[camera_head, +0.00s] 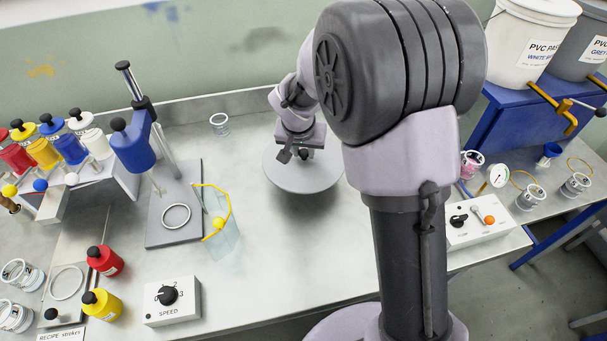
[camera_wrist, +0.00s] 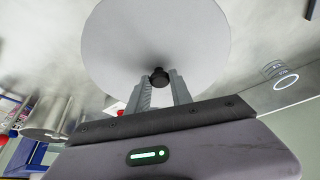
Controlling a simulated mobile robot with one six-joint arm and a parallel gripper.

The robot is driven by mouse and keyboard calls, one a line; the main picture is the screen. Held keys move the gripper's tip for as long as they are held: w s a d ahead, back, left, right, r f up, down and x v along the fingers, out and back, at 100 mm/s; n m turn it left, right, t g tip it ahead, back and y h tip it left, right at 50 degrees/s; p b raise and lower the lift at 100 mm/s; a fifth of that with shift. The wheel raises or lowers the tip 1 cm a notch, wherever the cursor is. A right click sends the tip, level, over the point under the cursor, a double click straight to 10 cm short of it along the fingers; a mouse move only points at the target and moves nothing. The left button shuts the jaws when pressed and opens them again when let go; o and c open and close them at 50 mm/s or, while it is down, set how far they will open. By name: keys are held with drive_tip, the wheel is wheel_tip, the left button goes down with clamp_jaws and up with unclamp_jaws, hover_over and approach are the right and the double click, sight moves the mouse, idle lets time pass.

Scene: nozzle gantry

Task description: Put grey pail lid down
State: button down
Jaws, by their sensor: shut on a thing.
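The grey pail lid (camera_head: 306,181) is a flat, pale grey disc with a small black knob. In the wrist view the lid (camera_wrist: 152,35) fills the top middle, with its knob (camera_wrist: 159,77) between the two fingers. My gripper (camera_head: 303,153) is shut on that knob; it also shows in the wrist view (camera_wrist: 160,84). The lid lies over the back middle of the grey bench (camera_head: 300,255), roughly level, with a soft shadow near its front edge. Whether it touches the bench I cannot tell. The grey pail (camera_head: 580,52) stands at the far right, its top cut off.
A white pail (camera_head: 527,45) stands on a blue stand (camera_head: 497,120) beside the grey one. A small jar (camera_head: 219,124) is left of the lid. The bench front of the lid is clear.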

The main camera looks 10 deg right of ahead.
sight(303, 169)
wheel_tip(303, 169, down, 8)
drive_tip(key=b, duration=0.2)
drive_tip(key=shift+w+r+b, duration=0.15)
drive_tip(key=shift+r+b, duration=0.1)
drive_tip(key=shift+b, duration=0.05)
drive_tip(key=shift+f, duration=0.15)
drive_tip(key=c, duration=1.1)
unclamp_jaws()
drive_tip(key=shift+c, duration=0.2)
